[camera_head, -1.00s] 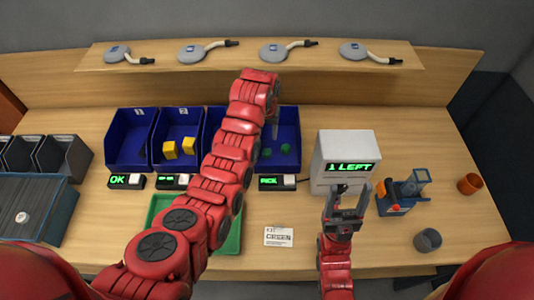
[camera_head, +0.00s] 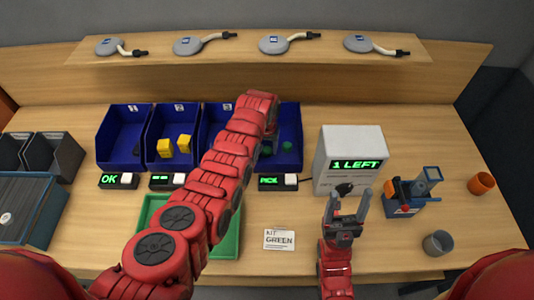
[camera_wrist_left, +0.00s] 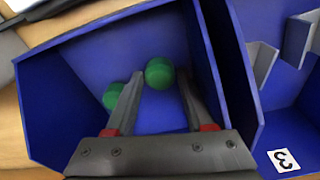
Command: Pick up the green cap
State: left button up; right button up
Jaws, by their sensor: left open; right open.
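Two round green caps lie in the rightmost blue bin (camera_head: 290,112). In the left wrist view one green cap (camera_wrist_left: 159,73) shows between the fingertips of my left gripper (camera_wrist_left: 160,84). The other green cap (camera_wrist_left: 112,95) lies to the left, partly behind the left finger. My left gripper is open and points down into the bin; I cannot tell whether it touches a cap. In the head view my left arm hides part of this bin. My right gripper (camera_head: 347,203) is open and empty in front of the white box.
The white box (camera_head: 349,150) reads "1 LEFT". A green tray (camera_head: 228,243) lies partly under my left arm. A card (camera_head: 279,240) reads "KIT GREEN". A blue-orange device (camera_head: 404,197) and two cups stand at right.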

pick_arm(q)
jog(key=shift+r, duration=0.15)
grip_shut()
